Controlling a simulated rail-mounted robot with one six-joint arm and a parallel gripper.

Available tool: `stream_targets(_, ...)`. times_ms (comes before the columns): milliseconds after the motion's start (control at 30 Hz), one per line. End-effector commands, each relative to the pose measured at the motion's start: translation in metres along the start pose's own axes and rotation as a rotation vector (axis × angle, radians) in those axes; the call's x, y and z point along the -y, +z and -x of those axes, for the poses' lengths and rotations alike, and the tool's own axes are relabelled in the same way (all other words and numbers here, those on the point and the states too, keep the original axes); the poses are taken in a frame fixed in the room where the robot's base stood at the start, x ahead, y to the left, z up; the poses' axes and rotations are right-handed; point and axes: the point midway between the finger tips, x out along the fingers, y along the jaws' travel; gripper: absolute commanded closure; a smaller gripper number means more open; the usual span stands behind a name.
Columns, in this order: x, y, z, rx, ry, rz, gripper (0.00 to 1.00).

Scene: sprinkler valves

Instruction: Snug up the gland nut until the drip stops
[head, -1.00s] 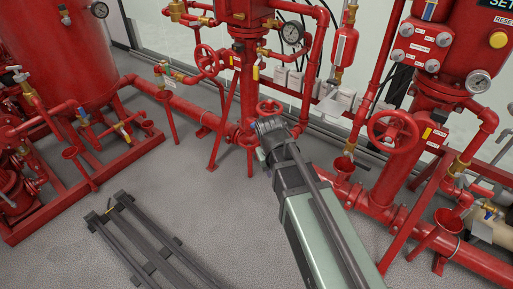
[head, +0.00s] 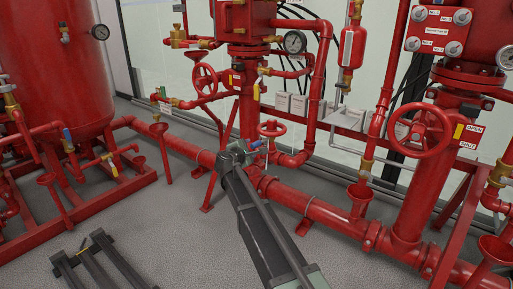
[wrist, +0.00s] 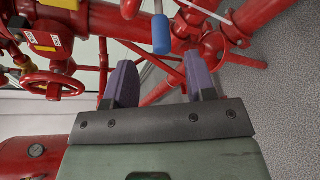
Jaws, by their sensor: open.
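My gripper (head: 240,148) is in front of the middle red pipework in the head view. In the wrist view its two purple fingers (wrist: 160,82) stand apart, with nothing between them. A blue grip on a metal rod (wrist: 161,35) is just beyond the fingertips, nearer the right finger. A bit of blue (head: 257,144) also shows beside my gripper in the head view. A small red handwheel (head: 271,129) is just above and right of my gripper. I cannot pick out the gland nut or a drip; my gripper hides part of the pipe behind it.
A large red handwheel (head: 421,131) is at the right and another red handwheel (head: 205,79) at the upper left. A thick red pipe (head: 310,205) runs low across the scene. A red tank (head: 68,60) stands at the left. The grey floor (head: 190,235) in front is partly free.

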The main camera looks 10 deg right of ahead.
Motion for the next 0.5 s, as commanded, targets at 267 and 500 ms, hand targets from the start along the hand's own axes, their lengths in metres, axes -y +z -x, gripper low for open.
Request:
stream_targets(267,0.002,-0.002,-0.068,0.002,-0.002,-0.002,0.49)
stream_targets(500,0.001,0.000,-0.083,0.001,-0.002,-0.002,0.49)
